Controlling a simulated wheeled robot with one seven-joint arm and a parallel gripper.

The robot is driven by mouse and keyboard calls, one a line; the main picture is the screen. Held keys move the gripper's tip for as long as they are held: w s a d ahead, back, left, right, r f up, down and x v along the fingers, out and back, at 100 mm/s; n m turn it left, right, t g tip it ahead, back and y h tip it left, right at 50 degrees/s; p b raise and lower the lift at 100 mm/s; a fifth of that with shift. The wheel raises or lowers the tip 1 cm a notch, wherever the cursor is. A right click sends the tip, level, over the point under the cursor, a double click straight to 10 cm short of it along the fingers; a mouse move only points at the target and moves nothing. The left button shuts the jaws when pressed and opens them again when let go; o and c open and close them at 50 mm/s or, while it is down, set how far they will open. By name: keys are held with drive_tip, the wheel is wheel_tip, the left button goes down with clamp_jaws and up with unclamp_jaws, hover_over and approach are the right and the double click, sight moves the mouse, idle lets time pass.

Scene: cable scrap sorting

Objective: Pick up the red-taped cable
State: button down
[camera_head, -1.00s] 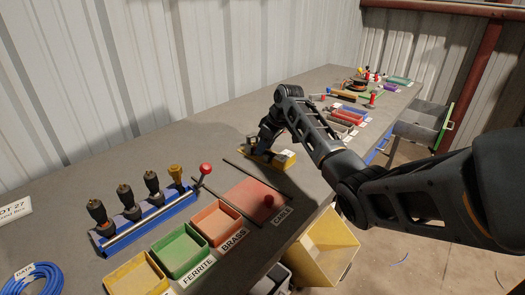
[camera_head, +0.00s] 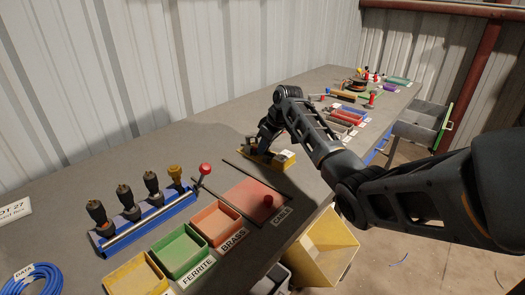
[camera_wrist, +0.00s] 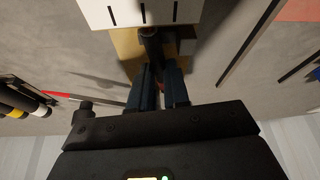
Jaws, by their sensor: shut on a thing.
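My gripper (camera_head: 262,150) is at the yellow fixture (camera_head: 277,163) on the bench. In the wrist view its two blue fingers (camera_wrist: 160,78) are shut on a dark, thick cable (camera_wrist: 151,44). A small patch of red shows between the fingers, on or beside the cable; most of it is hidden. The cable runs from the fingers over the yellow fixture towards a white piece with black marks (camera_wrist: 145,13). In the head view the arm and fixture hide the cable. I cannot tell whether it is clear of the fixture.
Orange (camera_head: 215,225), green and yellow trays and a blue tool rack (camera_head: 150,220) stand left. A yellow bin (camera_head: 325,245) is below the bench edge.

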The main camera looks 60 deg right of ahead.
wheel_tip(320, 180, up, 28)
idle(0.5)
